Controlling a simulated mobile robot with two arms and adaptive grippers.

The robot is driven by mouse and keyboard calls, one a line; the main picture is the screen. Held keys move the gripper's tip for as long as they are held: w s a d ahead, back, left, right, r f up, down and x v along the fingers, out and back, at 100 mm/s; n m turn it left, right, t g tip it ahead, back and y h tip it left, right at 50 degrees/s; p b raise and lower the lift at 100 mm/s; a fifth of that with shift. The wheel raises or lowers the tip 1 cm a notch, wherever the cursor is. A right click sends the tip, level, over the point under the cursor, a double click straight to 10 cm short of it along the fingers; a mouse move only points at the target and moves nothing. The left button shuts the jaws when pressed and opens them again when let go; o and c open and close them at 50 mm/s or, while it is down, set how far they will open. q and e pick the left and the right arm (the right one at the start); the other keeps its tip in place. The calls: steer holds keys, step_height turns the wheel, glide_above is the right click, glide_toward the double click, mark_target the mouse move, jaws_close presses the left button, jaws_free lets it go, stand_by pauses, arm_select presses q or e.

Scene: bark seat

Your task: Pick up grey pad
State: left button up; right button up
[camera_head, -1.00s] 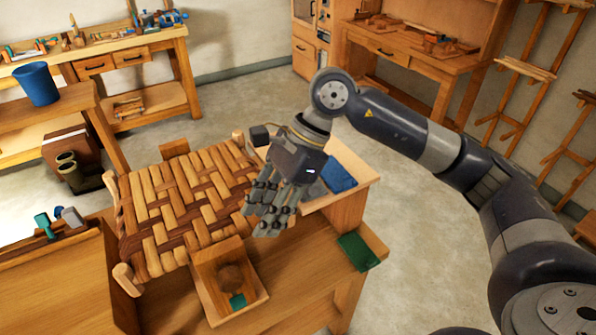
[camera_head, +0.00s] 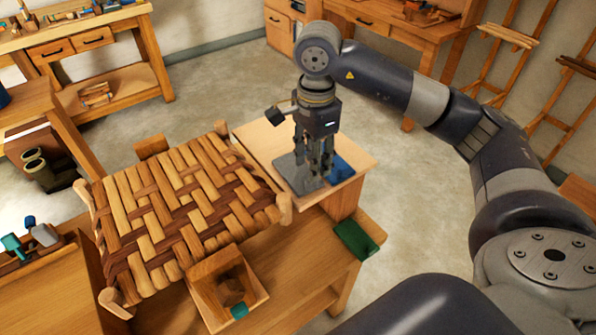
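The grey pad (camera_head: 292,177) lies flat on the light wooden side top, just right of the woven bark seat (camera_head: 180,205). My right gripper (camera_head: 315,172) points straight down over the right part of the pad. Its fingers are parted, with a gap between them, and they hide part of the pad. I cannot tell whether the fingertips touch it. My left gripper is not in view.
A blue cloth-like item (camera_head: 341,168) lies close to the right of the gripper. A green item (camera_head: 356,239) sits in a small tray below. A wooden box (camera_head: 228,290) stands at the front of the bench. Open floor lies to the right.

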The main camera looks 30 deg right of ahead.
mark_target(297, 169)
steer(key=shift+s+a+f+p, duration=0.1)
steer(key=shift+s+f+p, duration=0.05)
steer(key=shift+f+p, duration=0.4)
steer(key=shift+s+a+f+p, duration=0.1)
steer(key=shift+f+p, duration=0.25)
steer(key=shift+f, duration=0.25)
step_height(297, 169, down, 2)
steer(key=shift+w+f, duration=0.1)
steer(key=shift+f, duration=0.3)
steer(key=shift+c, duration=0.6)
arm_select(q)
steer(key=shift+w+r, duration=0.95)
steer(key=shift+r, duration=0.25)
arm_select(e)
jaws_close()
